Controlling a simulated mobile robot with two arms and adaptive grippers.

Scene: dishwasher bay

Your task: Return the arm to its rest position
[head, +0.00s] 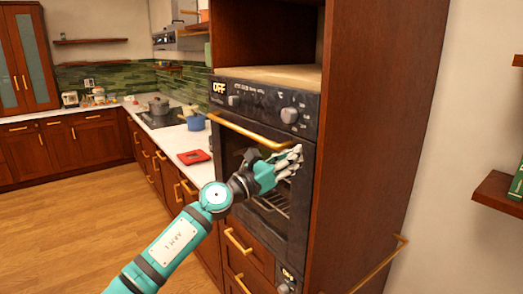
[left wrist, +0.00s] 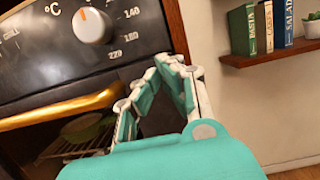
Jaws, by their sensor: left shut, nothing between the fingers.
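My left arm (head: 180,243), teal and dark grey, reaches in from the lower left of the head view. My left gripper (head: 294,158) is shut and empty, in front of the black built-in oven (head: 262,107), to the right of its brass door handle (head: 248,132). In the left wrist view the teal and white fingers of the gripper (left wrist: 158,78) show large. The oven's knob (left wrist: 92,25) and handle (left wrist: 62,108) are beyond them. I cannot tell whether the fingers touch the oven front. My right gripper is not in view.
The tall wooden cabinet (head: 365,140) holds the oven. A wall shelf with books (left wrist: 265,25) is at the right. A counter with a red item (head: 194,157), a blue pot (head: 195,121) and a cooktop pot (head: 158,105) runs behind. The wooden floor (head: 75,225) at left is clear.

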